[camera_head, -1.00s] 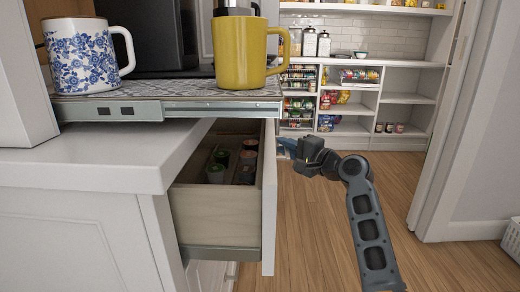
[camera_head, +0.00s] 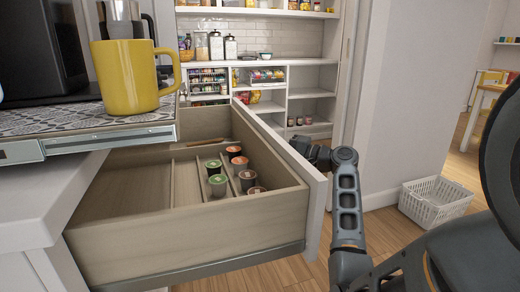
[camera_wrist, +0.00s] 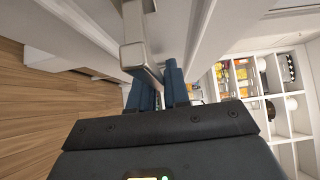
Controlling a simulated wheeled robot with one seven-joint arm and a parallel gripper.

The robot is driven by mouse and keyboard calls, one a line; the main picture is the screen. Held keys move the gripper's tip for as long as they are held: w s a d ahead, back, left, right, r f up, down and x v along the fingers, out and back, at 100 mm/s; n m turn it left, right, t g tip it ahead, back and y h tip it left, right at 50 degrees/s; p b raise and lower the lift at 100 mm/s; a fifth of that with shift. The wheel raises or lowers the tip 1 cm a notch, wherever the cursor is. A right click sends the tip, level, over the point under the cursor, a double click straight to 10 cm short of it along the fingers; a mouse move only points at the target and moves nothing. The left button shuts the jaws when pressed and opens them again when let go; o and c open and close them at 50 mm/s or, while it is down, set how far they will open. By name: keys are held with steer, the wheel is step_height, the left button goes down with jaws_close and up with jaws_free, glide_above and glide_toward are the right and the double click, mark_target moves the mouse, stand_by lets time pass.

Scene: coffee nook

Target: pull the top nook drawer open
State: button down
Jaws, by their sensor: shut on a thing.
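The top nook drawer (camera_head: 185,235) stands well open in the head view, its pale wooden inside showing. Several coffee pods with green and brown lids sit in its slotted insert. The white drawer front (camera_head: 316,205) faces right. My gripper (camera_head: 303,147) is at the outer side of this front, its fingertips mostly hidden behind it. In the wrist view, the blue fingers of my gripper (camera_wrist: 158,92) are closed around the metal bar handle (camera_wrist: 137,48) of the drawer.
A yellow mug (camera_head: 127,78) stands on a patterned pull-out tray (camera_head: 95,140) above the drawer. A white basket (camera_head: 434,200) is on the floor at right. Pantry shelves (camera_head: 262,75) are behind. Wooden floor lies open right of the drawer.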

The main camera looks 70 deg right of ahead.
steer(key=shift+s+d, duration=0.3)
steer(key=shift+s, duration=0.1)
steer(key=c, duration=1.2)
jaws_free()
steer(key=s, duration=0.2)
steer(key=s+p, duration=0.1)
steer(key=s, duration=0.2)
steer(key=s+a, duration=0.1)
steer(key=s, duration=0.1)
steer(key=shift+s+p, duration=0.3)
steer(key=shift+s, duration=0.05)
